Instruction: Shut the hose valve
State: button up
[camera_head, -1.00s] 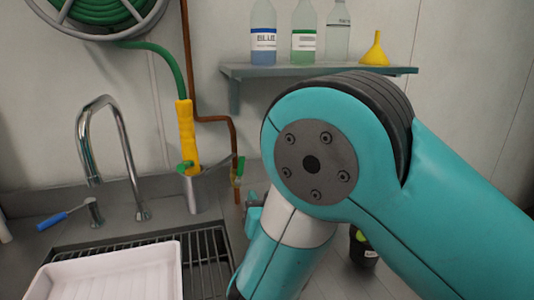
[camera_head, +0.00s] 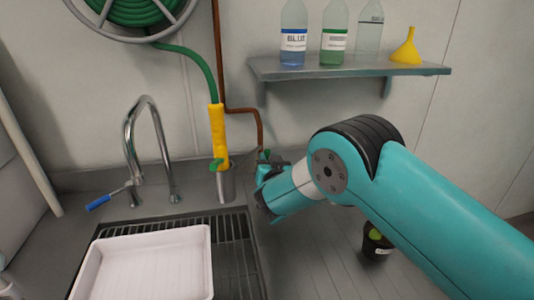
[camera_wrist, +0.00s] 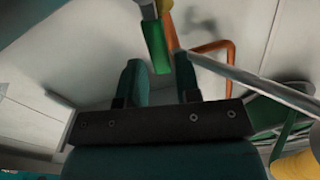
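The hose valve's green lever handle (camera_wrist: 155,46) shows in the wrist view, just beyond and between my fingertips, with no finger closed on it. The copper pipe (camera_wrist: 222,44) bends beside it. My gripper (camera_wrist: 158,68) is open, with two dark teal fingers apart. In the head view the copper pipe (camera_head: 259,125) comes down the wall to the valve, which is mostly hidden behind my gripper (camera_head: 262,172). A bit of green (camera_head: 266,153) shows there. The green hose (camera_head: 196,65) runs from its reel into a yellow nozzle (camera_head: 218,130) standing in a metal holder.
A curved faucet (camera_head: 140,110) with a blue lever (camera_head: 99,202) stands left of the nozzle. A white tray (camera_head: 100,246) sits on the sink grate. A shelf (camera_head: 340,70) holds bottles and a yellow funnel above. A dark pot (camera_head: 376,240) stands on the counter at right.

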jog(key=shift+w+a, duration=0.15)
jog(key=shift+w, duration=0.35)
grip_shut()
jog(key=shift+a, duration=0.1)
